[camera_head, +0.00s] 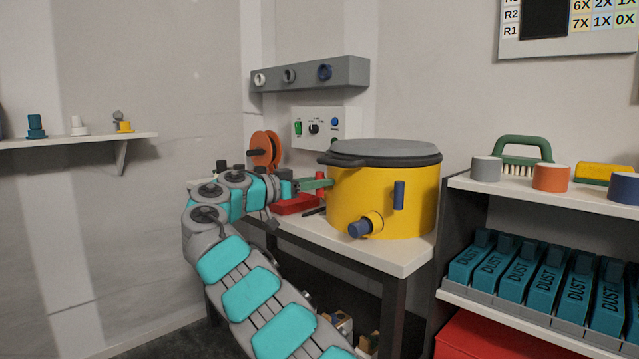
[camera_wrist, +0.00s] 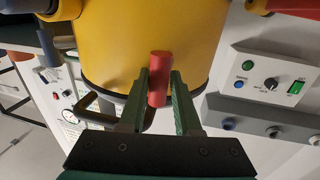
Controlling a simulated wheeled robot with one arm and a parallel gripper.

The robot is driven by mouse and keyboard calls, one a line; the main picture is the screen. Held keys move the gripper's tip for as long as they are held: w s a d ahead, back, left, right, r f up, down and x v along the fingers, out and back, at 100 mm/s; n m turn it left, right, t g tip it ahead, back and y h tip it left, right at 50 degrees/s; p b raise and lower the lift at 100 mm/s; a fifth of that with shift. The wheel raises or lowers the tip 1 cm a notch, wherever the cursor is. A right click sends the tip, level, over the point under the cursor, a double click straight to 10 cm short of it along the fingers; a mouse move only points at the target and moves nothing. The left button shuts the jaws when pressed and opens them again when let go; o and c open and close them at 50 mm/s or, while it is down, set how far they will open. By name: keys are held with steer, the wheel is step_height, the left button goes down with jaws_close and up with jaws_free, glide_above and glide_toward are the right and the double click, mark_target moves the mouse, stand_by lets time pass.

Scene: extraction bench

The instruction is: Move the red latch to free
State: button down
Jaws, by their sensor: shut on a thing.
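The red latch (camera_wrist: 158,78) is a short red cylinder on the side of the yellow drum (camera_head: 375,200). In the wrist view it stands between the two green fingers of my gripper (camera_wrist: 160,85), which is shut on it, in front of the yellow drum wall (camera_wrist: 150,30). In the head view a small red end of the latch (camera_head: 320,175) shows beside my gripper (camera_head: 322,183) at the drum's left side. The rest of the latch is hidden there. The drum has a grey lid (camera_head: 380,149). I cannot read any free mark.
The drum stands on a white bench (camera_head: 400,255) with a red tray (camera_head: 297,204) and an orange reel (camera_head: 266,150). A blue handle (camera_head: 399,195) and blue-tipped spout (camera_head: 360,228) stick out from the drum. A control box (camera_head: 322,126) is behind; a shelf of DUST boxes (camera_head: 520,268) stands right.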

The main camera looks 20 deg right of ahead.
steer(key=shift+s+d+f, duration=0.1)
steer(key=n+p, duration=0.1)
steer(key=n, duration=0.2)
steer(key=shift+n+h+p, duration=0.3)
steer(key=n, duration=0.2)
steer(key=n+p, duration=0.1)
steer(key=n, duration=0.1)
steer(key=n+t+p, duration=0.1)
steer(key=n, duration=0.1)
steer(key=shift+w+h, duration=0.4)
steer(key=n+p, duration=0.1)
steer(key=n, duration=0.1)
steer(key=n+t+p, duration=0.1)
steer(key=n, duration=0.1)
steer(key=n+p, duration=0.1)
steer(key=n, duration=0.1)
steer(key=shift+w+f+t, duration=0.15)
steer(key=shift+f+t, duration=0.1)
steer(key=shift+t, duration=0.15)
steer(key=shift+w+a+f+n+t+p, duration=0.2)
steer(key=shift+n+p, duration=0.25)
steer(key=shift+n, duration=0.65)
steer(key=shift+s+f+n+t+p, duration=0.1)
steer(key=shift+n+t+p, duration=0.3)
steer(key=shift+n, duration=0.7)
steer(key=c, duration=0.7)
jaws_free()
